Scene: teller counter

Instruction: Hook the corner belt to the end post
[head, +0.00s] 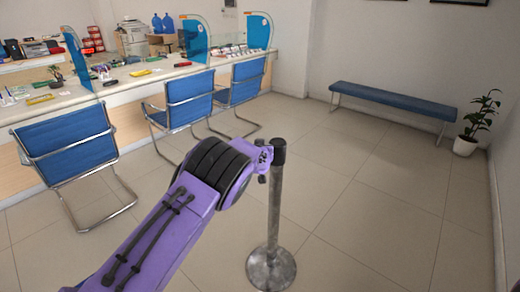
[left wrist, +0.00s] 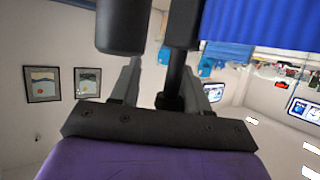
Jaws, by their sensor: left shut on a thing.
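The end post (head: 275,210) stands upright on the floor, a grey metal pole with a round base and a black top. My left gripper (head: 265,160) is right beside the post's top, to its left. In the left wrist view my left gripper (left wrist: 160,88) is shut on the dark end clip (left wrist: 174,75) of the belt. The blue ribbed belt (left wrist: 258,22) extends from the clip toward the upper right. The black post top (left wrist: 122,28) is close beside the clip; I cannot tell if they touch. The belt cannot be made out in the head view. My right gripper is not in view.
Blue chairs (head: 70,147) line the teller counter (head: 130,83) at the left. A blue bench (head: 393,99) stands against the back wall, with a potted plant (head: 465,146) at its right. The tiled floor right of the post is clear.

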